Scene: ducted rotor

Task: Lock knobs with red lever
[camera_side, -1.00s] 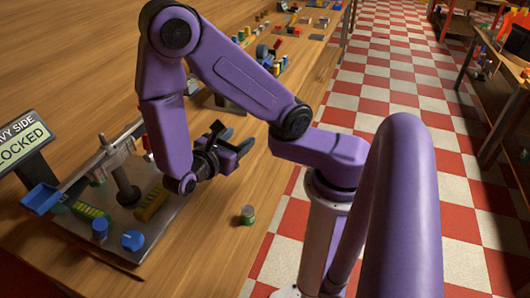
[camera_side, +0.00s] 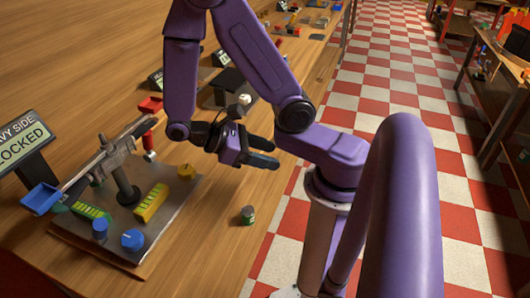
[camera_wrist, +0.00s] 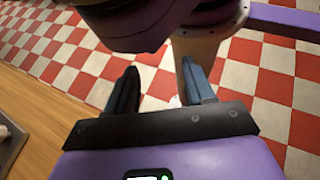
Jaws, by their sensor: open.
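A grey base plate (camera_side: 185,215) carries a balance-like beam (camera_side: 118,150) on a dark post. Two blue knobs (camera_side: 132,240) (camera_side: 100,228) stand at the plate's front, and a yellow knob (camera_side: 187,171) at its right corner. A red upright piece (camera_side: 149,140) with a pale lower end, perhaps the red lever, stands below the beam's far end. My gripper (camera_side: 270,152) is open and empty, right of the plate and apart from all of these, its fingers pointing right. In the wrist view its two fingers (camera_wrist: 163,88) are apart with only floor and my arm beyond.
A red tray (camera_side: 150,104) and a blue tray (camera_side: 40,199) sit at the beam's ends. A yellow block (camera_side: 151,203) and a green block (camera_side: 92,212) lie on the plate. A small green can (camera_side: 248,214) stands near the table edge.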

